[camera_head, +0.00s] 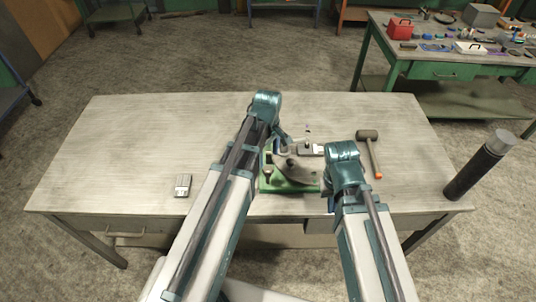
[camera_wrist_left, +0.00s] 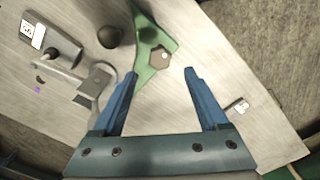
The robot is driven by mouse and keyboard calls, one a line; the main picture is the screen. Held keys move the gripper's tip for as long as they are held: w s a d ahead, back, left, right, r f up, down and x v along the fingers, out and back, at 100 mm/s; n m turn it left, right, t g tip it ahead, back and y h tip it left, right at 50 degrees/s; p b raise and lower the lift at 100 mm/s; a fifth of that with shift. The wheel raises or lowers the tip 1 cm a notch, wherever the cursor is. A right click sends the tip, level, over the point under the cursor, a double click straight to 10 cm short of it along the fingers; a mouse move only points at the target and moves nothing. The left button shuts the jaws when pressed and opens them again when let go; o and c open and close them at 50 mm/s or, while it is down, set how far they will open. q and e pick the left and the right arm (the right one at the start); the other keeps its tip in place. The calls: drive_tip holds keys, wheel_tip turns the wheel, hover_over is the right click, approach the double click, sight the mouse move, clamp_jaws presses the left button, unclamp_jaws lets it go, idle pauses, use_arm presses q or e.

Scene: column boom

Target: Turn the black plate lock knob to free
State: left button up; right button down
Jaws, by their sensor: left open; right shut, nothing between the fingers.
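A grey metal fixture (camera_head: 297,168) stands on a green base plate (camera_head: 290,186) near the table's front middle. The green plate also shows in the left wrist view (camera_wrist_left: 149,34), with a grey-brown faceted knob (camera_wrist_left: 159,57) at its corner. A dark round knob (camera_wrist_left: 110,37) is beside the plate there; I cannot tell for sure which is the lock knob. My left gripper (camera_head: 284,136) is at the fixture's left side. In its wrist view the gripper (camera_wrist_left: 160,73) is open and empty, the faceted knob beyond its fingertips. My right gripper (camera_head: 330,192) is beside the fixture's right; its fingers are mostly hidden.
A mallet (camera_head: 369,146) lies right of the fixture. The table's left half (camera_head: 130,140) is mostly clear. A cluttered second bench (camera_head: 450,70) is behind right.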

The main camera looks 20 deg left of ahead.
use_arm(q)
wheel_tip(320, 180, up, 7)
drive_tip(key=p, duration=0.5)
drive_tip(key=shift+f, duration=0.15)
use_arm(e)
wheel_tip(320, 180, up, 7)
drive_tip(key=shift+f, duration=0.15)
use_arm(q)
drive_tip(key=s+d+f+m+y+b, duration=0.1)
drive_tip(key=s+d+f+m+b, duration=1)
drive_tip(key=m, duration=0.5)
drive_tip(key=s, duration=0.2)
drive_tip(key=shift+s+f, duration=0.3)
use_arm(e)
wheel_tip(320, 180, down, 12)
